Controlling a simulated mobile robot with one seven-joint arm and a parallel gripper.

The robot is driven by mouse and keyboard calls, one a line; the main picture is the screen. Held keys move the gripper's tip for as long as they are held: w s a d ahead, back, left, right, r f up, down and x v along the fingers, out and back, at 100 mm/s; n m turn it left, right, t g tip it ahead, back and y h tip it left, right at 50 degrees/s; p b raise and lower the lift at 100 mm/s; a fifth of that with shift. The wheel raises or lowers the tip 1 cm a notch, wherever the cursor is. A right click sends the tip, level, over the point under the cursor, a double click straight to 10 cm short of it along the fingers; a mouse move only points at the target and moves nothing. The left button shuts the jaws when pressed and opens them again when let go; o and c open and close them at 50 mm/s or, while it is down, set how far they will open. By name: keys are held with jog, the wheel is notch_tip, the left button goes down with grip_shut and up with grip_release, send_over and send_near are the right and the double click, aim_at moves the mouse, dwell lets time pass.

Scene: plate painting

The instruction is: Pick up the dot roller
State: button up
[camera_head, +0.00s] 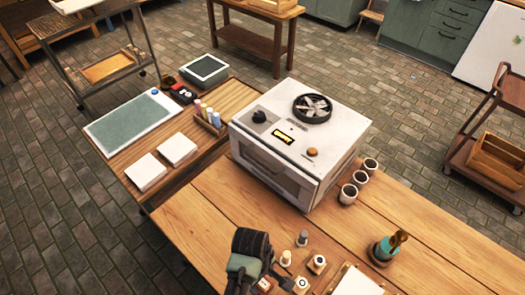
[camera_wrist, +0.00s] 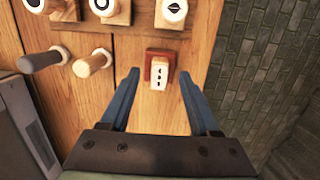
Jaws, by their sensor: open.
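My gripper (camera_wrist: 158,74) is open and empty, its two blue fingers pointing down over the wooden table in the wrist view. Between the fingertips is a small white piece with black dot-like marks (camera_wrist: 158,75) in a reddish-brown holder (camera_wrist: 161,54); it looks like the dot roller. The fingers are on either side of it; I cannot tell whether they reach its height. It also shows in the head view, as a small reddish item with a pale top (camera_head: 265,285), beside my dark wrist. The finger tips are hard to make out there.
Patterned stamps on wooden blocks (camera_wrist: 170,12) stand beyond. A white kiln (camera_head: 300,140), several cups (camera_head: 348,194) and a teal pot (camera_head: 385,248) are on the table.

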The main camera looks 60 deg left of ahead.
jog(key=shift+d+f, duration=0.1)
jog(key=shift+f, duration=1)
grip_shut()
